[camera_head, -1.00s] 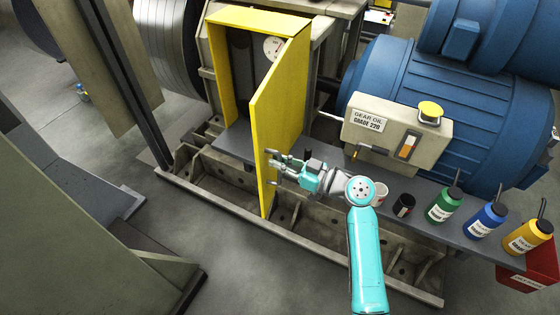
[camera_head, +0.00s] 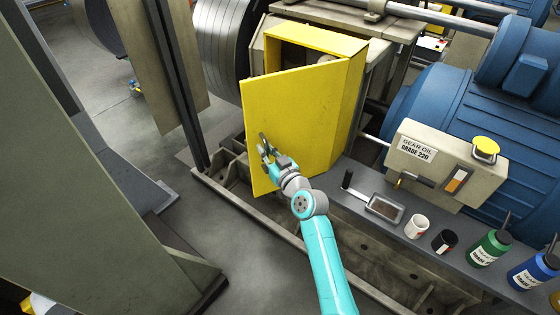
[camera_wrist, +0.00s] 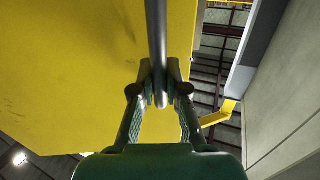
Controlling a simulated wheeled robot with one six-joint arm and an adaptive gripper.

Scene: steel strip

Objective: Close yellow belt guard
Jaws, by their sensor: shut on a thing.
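The yellow belt guard (camera_head: 302,118) is a box with a hinged door panel. The door (camera_head: 285,125) stands partly open and hides most of the opening; a gap shows along its top. My gripper (camera_head: 265,150) is at the door's outer face near its left edge, shut on the dark bar handle (camera_head: 263,139). In the wrist view the handle (camera_wrist: 157,45) runs down between the fingertips (camera_wrist: 160,88), with the yellow door (camera_wrist: 70,70) behind it.
A gear oil box (camera_head: 440,160) stands behind. A steel post (camera_head: 178,85) stands left of the door.

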